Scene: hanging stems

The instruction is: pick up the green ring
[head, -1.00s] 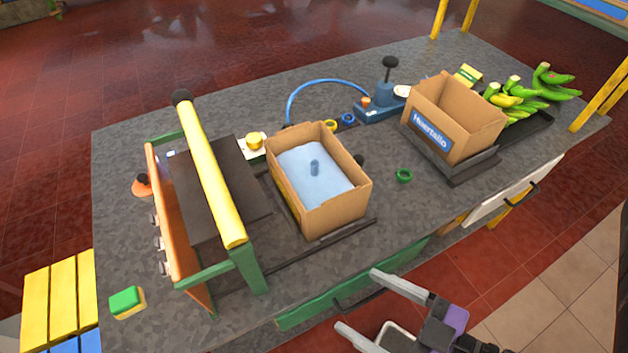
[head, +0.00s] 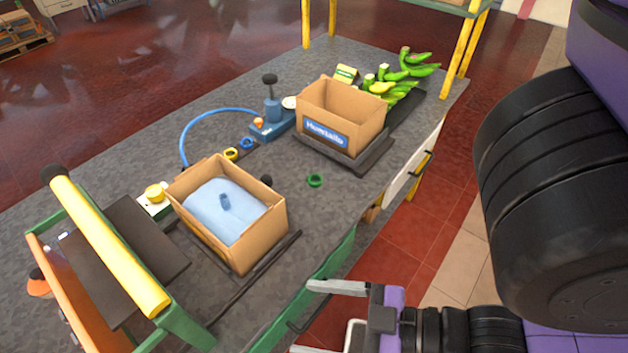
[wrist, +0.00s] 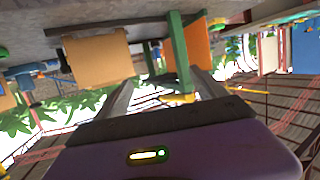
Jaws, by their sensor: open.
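The green ring (head: 315,180) lies flat on the grey speckled worktop in the head view, between the two cardboard boxes and nearer the front edge. My gripper (head: 318,318) is in front of the worktop's front edge, below and apart from the ring. Its two fingers are spread with nothing between them. In the wrist view the fingers of my gripper (wrist: 160,88) point away from the camera, spread and empty. I cannot make out the green ring in the wrist view.
An open box with blue lining (head: 225,207) stands left of the ring; a labelled box (head: 341,112) stands behind it on a dark scale. A yellow ring (head: 231,154) and a blue ring (head: 246,143) lie farther back. The worktop (head: 335,215) is clear around the green ring.

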